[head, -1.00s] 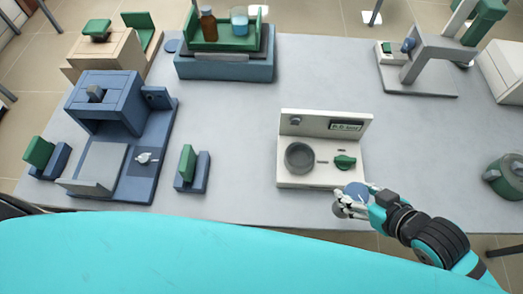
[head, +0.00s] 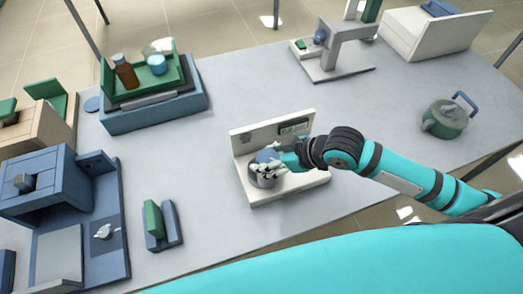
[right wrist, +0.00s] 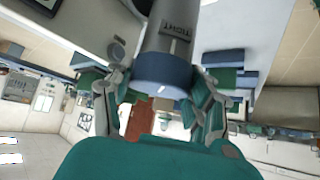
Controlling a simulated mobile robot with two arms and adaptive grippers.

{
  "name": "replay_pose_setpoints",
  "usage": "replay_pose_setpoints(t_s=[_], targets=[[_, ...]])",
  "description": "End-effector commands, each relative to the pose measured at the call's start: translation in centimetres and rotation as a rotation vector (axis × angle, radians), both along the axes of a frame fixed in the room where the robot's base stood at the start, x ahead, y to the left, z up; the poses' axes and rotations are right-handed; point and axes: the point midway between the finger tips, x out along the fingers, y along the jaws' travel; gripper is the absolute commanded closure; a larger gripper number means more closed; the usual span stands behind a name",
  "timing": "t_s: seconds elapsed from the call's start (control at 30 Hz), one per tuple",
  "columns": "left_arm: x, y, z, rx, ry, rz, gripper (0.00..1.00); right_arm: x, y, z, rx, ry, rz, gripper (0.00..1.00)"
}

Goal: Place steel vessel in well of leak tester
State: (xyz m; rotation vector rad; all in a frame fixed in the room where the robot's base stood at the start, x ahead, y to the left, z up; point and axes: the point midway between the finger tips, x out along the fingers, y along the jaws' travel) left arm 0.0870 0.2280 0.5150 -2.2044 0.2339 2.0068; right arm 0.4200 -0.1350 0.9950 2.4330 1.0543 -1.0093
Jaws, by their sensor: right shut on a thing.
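The steel vessel shows a blue round top (head: 266,155) in the head view. In the right wrist view its blue end (right wrist: 162,75) sits between my fingers, with a grey cylindrical body above it in the picture. My right gripper (head: 272,168) is shut on the vessel and holds it over the left part of the white leak tester (head: 292,187). The grey well (head: 261,180) is partly hidden by my fingers and the vessel. I cannot tell whether the vessel's lower end is inside the well. My left gripper is out of view.
A blue furnace (head: 50,180) and a small blue block with a green plate (head: 153,219) stand left. A blue tray stand (head: 150,112) with bottle and beaker is behind. A green pot (head: 444,118) stands right. Bare table (head: 225,85) lies behind the tester.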

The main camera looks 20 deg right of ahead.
Motion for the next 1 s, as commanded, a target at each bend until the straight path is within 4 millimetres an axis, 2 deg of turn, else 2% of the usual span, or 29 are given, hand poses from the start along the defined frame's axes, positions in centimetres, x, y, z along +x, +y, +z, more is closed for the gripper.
replay_pose_setpoints(t_s=[0.03, 0.1, 0.3, 0.37, 0.6, 0.83, 0.87, 1.0], targets=[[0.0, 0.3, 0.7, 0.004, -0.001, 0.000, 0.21, 1.4, 0.1, 0.5, 0.004, -0.006, -0.004, 1.00], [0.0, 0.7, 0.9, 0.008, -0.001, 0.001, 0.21, 2.6, 0.2, 0.3, 0.003, -0.005, -0.001, 1.00], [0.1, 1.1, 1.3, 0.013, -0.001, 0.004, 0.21, 4.3, 0.3, -0.2, 0.002, -0.003, 0.001, 1.00], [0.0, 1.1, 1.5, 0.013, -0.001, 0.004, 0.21, 4.4, 0.3, -0.6, 0.003, -0.002, 0.001, 1.00], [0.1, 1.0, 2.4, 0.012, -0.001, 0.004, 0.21, 3.9, 0.3, -4.0, -0.005, 0.012, 0.002, 1.00], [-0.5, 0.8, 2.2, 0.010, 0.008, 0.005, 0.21, 3.8, 0.2, -4.6, -0.006, 0.014, 0.003, 1.00], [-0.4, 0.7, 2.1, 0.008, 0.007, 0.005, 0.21, 3.7, 0.2, -4.8, -0.009, 0.018, 0.003, 0.45], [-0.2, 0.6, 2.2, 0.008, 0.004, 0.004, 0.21, 3.9, 0.2, -4.6, -0.007, 0.011, 0.001, 0.27]])
